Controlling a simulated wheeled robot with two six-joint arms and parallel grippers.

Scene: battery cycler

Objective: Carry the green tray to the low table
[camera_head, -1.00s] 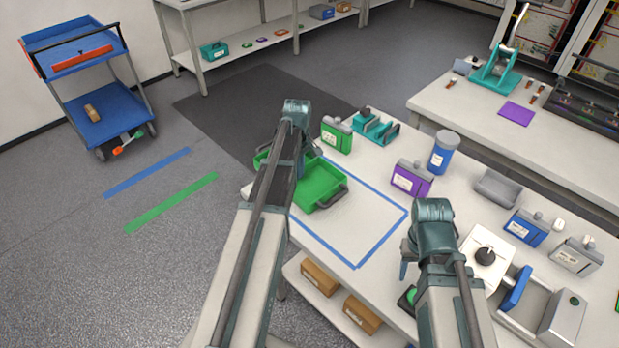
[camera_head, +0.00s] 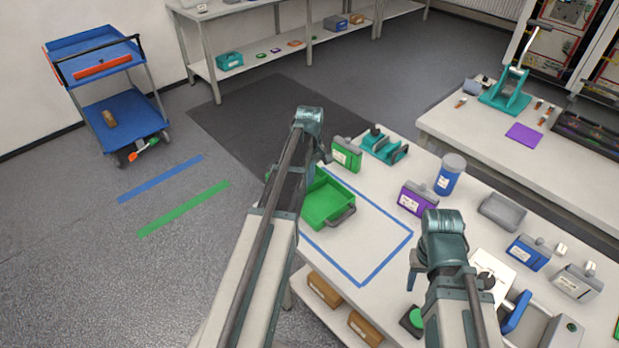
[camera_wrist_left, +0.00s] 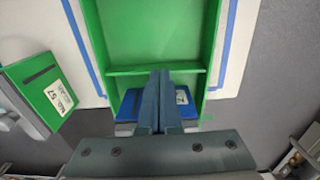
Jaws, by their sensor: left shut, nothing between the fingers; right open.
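The green tray (camera_head: 331,203) lies on the white worktable, within a blue tape outline (camera_head: 385,262); my left arm hides its left end. In the left wrist view the tray (camera_wrist_left: 150,35) has a cross wall, with blue labelled blocks (camera_wrist_left: 186,101) in the end compartment. My left gripper (camera_wrist_left: 160,78) is shut and empty, its fingers over that end compartment. I cannot tell whether they touch the tray. My right gripper (camera_head: 412,280) is open over the worktable's near side, its fingers mostly hidden. Another white table (camera_head: 470,137) stands at the right back; I cannot tell if it is the low table.
A green block (camera_head: 346,154), a purple block (camera_head: 417,199), a blue jar (camera_head: 449,175) and a grey bin (camera_head: 502,211) stand on the worktable. A blue cart (camera_head: 120,115) stands at the far left. A shelf unit (camera_head: 270,62) lines the back. The floor at left is open.

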